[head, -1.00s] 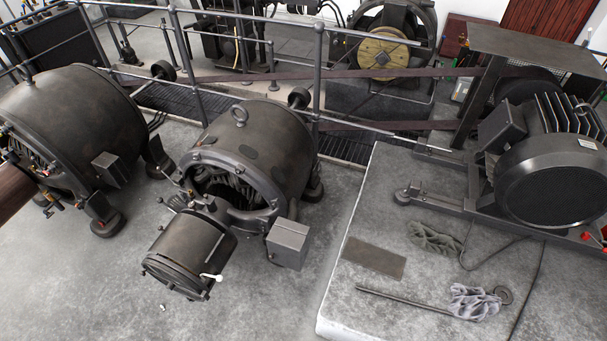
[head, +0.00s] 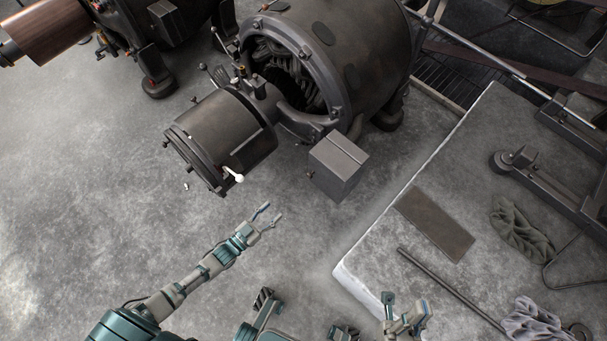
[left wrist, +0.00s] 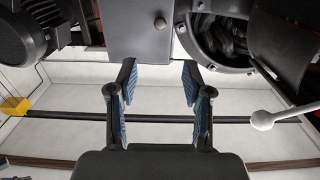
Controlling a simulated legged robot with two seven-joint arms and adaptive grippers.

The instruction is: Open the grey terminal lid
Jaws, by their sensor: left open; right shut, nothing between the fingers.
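The grey terminal box sits on the side of the middle dynamo (head: 375,50). Its grey lid (head: 345,149) is flat on top, with a seam across it, and looks closed. A small dark knob (head: 309,174) is on the box's left side. My left gripper (head: 272,212) is open and empty, apart from the box, to its lower left. In the left wrist view the box (left wrist: 138,35) with its knob (left wrist: 160,23) is beyond the spread fingers (left wrist: 158,82). My right gripper (head: 420,308) is shut and empty over the pale plinth, well away from the box.
A commutator drum (head: 222,128) with a white-knobbed lever (head: 236,177) is left of the box. The pale plinth (head: 365,262) carries a flat plate (head: 435,222), a rod (head: 445,285) and rags (head: 520,233). The floor between my left gripper and the box is clear.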

